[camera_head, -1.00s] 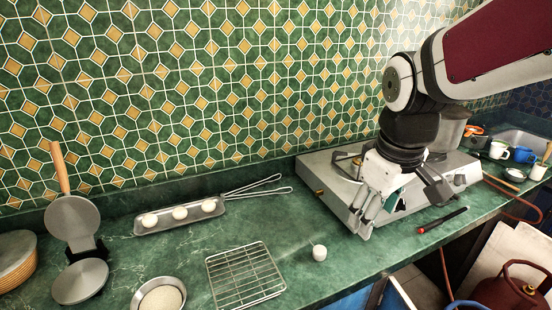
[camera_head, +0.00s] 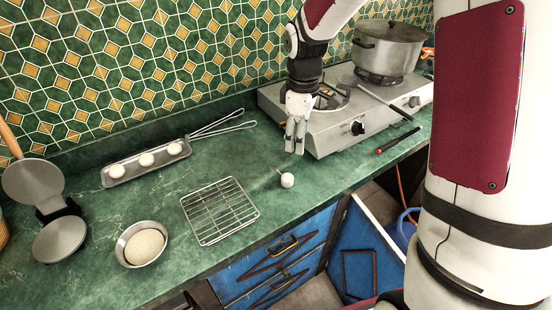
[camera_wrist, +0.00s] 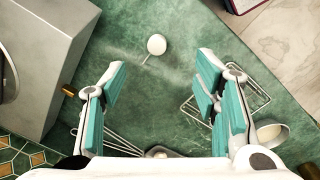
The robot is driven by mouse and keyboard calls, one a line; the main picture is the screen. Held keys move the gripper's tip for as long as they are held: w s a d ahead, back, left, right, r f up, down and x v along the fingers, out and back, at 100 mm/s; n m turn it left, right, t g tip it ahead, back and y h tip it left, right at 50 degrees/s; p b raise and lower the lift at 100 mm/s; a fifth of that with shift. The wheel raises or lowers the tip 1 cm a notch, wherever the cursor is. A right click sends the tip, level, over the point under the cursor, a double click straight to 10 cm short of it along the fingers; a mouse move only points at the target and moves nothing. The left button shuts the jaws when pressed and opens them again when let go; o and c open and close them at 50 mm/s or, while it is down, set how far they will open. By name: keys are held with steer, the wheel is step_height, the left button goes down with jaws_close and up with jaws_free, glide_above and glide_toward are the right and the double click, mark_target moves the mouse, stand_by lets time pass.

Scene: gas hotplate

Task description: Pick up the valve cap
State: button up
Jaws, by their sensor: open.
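A small white round piece with a thin stem, which looks like the valve cap (camera_head: 287,180), lies on the green counter between the wire rack and the hotplate. In the wrist view the valve cap (camera_wrist: 156,44) lies ahead of the fingertips, roughly midway between them from left to right. My gripper (camera_head: 295,145) points down above the counter, just behind the cap and in front of the hotplate's left end. In the wrist view my gripper (camera_wrist: 160,82) is open and empty, with teal pads on its fingers. It is apart from the cap.
The gas hotplate (camera_head: 340,135) with a large pot (camera_head: 387,50) stands to the right. A wire rack (camera_head: 220,210) lies left of the cap. A bowl (camera_head: 142,244), a long tray (camera_head: 122,172) and a round press (camera_head: 58,240) are farther left. Blue drawers (camera_head: 277,262) are below the counter edge.

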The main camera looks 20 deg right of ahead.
step_height(320, 180, down, 5)
steer(key=w+n, duration=0.2)
steer(key=w, duration=0.1)
steer(key=p, duration=0.1)
glide_above(288, 177)
steer(key=shift+g, duration=0.3)
steer(key=f, duration=0.8)
steer(key=shift+d+f, duration=0.1)
steer(key=shift+d, duration=0.15)
steer(key=f, duration=0.1)
steer(key=f+p, duration=0.1)
steer(key=f, duration=0.2)
steer(key=shift+a, duration=0.35)
steer(key=shift+f+p, duration=0.3)
steer(key=shift+f, duration=0.4)
steer(key=shift+c, duration=0.6)
steer(key=c, duration=0.8)
